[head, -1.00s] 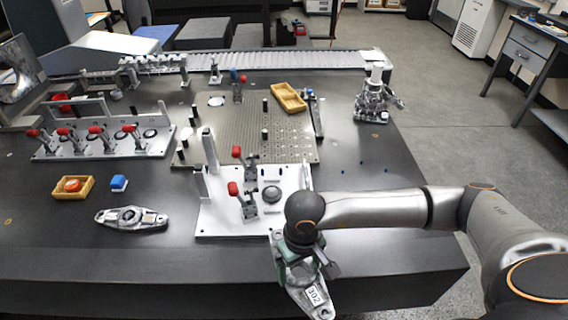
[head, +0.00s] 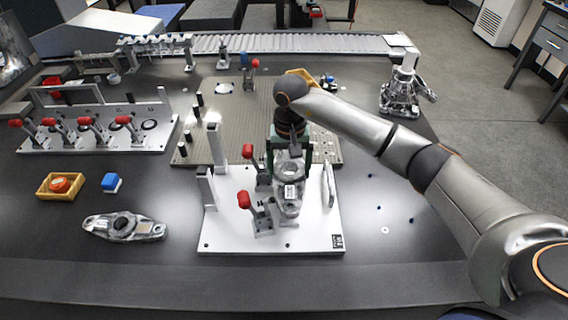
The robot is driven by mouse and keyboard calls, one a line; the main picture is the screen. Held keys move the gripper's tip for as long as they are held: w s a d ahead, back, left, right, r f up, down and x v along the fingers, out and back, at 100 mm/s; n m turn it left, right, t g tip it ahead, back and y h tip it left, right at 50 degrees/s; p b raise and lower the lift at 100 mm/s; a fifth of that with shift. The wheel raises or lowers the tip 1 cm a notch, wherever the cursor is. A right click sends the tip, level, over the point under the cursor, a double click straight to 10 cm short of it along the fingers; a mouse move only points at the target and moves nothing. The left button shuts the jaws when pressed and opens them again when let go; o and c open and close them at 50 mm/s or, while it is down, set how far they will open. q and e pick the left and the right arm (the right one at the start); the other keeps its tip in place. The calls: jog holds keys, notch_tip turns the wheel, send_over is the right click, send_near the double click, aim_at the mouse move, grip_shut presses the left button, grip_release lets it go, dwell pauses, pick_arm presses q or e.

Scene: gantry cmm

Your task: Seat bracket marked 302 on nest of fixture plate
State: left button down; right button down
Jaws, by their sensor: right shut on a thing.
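My right gripper (head: 290,154) is shut on the grey metal bracket (head: 290,203), which carries a white label on its front face. The label is too small to read now; it reads 302 in the earlier frame. The bracket is over the middle of the white fixture plate (head: 225,228), beside two red-handled toggle clamps (head: 247,200). The bracket hides the plate's round nest, so I cannot tell whether the two touch. A metal bar (head: 329,185) stands at the plate's right edge. My left gripper is out of view.
A perforated plate (head: 235,135) lies behind. The table's right side is mostly clear.

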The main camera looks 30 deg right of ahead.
aim_at(289, 183)
jog(key=shift+f+b, duration=0.35)
jog(key=shift+f, duration=0.05)
jog(key=shift+f+b, duration=0.5)
jog(key=shift+f, duration=0.4)
jog(key=shift+f+b, duration=0.85)
jog(key=shift+f, duration=0.55)
jog(key=shift+f+b, duration=0.35)
jog(key=shift+f, duration=0.2)
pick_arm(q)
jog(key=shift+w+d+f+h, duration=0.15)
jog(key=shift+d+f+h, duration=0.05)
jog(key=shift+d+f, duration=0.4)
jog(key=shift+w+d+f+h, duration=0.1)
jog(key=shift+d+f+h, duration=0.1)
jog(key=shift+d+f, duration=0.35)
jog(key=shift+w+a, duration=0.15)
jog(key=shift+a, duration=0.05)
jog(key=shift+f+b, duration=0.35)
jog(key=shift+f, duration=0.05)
